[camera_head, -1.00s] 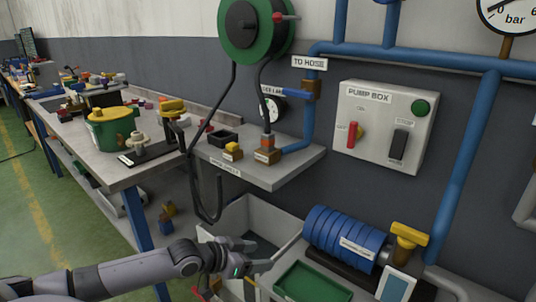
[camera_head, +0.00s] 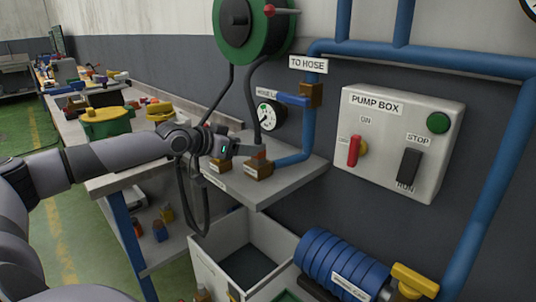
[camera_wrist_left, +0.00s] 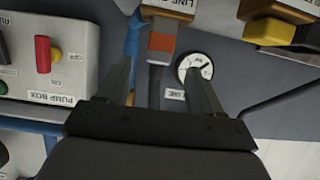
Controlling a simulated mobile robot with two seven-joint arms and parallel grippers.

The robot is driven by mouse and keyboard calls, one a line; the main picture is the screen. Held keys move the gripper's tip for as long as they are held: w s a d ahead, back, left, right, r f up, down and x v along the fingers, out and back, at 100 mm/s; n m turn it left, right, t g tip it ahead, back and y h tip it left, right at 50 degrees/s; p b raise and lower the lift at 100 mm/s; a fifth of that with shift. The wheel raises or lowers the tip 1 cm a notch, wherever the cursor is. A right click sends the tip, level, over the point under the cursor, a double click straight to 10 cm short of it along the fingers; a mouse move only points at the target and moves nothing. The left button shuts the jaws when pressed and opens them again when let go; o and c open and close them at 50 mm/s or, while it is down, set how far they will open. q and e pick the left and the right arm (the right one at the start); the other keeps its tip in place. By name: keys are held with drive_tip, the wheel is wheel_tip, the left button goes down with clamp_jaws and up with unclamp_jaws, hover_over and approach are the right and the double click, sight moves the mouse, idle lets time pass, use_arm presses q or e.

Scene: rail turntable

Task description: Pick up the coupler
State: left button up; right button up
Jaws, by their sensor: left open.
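What I take for the coupler is the orange and grey piece (camera_head: 259,154) on a labelled brown block at the wall shelf, with a dark hose running down to it. In the left wrist view its orange part (camera_wrist_left: 162,42) shows beyond the fingers. My left gripper (camera_head: 246,149) is just left of it in the head view and partly covers the shelf. In the wrist view the left gripper (camera_wrist_left: 162,85) is open, its fingers apart with nothing held between them. The orange part lies roughly in line with the gap. My right gripper is not in view.
A pressure gauge (camera_head: 268,114) and blue pipe (camera_head: 309,125) stand close behind the shelf (camera_head: 290,178). A pump box (camera_head: 395,140) is to the right. A second labelled block (camera_head: 218,167) sits left on the shelf. An open grey bin (camera_head: 213,270) and blue coil (camera_head: 340,262) are below.

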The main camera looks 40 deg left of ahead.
sight(258, 143)
use_arm(q)
drive_tip(key=shift+r+p+x, duration=0.1)
drive_tip(key=shift+p+x, duration=0.3)
drive_tip(key=shift+x, duration=0.9)
drive_tip(key=shift+r+p+x, duration=0.15)
drive_tip(key=shift+p+x, duration=0.2)
drive_tip(key=shift+x, duration=1.75)
drive_tip(key=c, duration=1.2)
drive_tip(key=shift+r, duration=0.1)
